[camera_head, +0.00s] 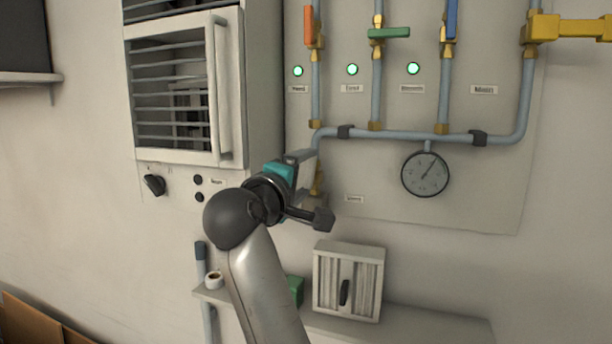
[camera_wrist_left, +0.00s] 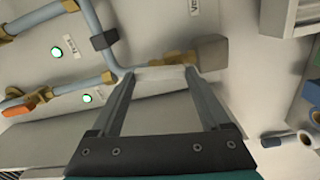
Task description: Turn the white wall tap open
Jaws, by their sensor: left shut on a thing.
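The white wall tap (camera_wrist_left: 158,74) shows in the left wrist view as a pale lever beside a brass fitting (camera_wrist_left: 180,58). Its lever lies across between my left fingertips (camera_wrist_left: 160,82), which are shut on it. In the head view my left gripper (camera_head: 302,166) reaches the lower left of the pipe panel, at the brass fitting (camera_head: 318,182) below the pipe bend. There the gripper hides most of the tap, and I cannot tell its lever's exact angle. My right gripper is in neither view.
Orange (camera_head: 308,26), green (camera_head: 389,32), blue (camera_head: 451,18) and yellow (camera_head: 570,28) handles sit on the pipes above. A pressure gauge (camera_head: 425,174) hangs right of my gripper. A louvred cabinet (camera_head: 228,90) stands left. A small white box (camera_head: 348,282) is on the shelf (camera_head: 420,328) below.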

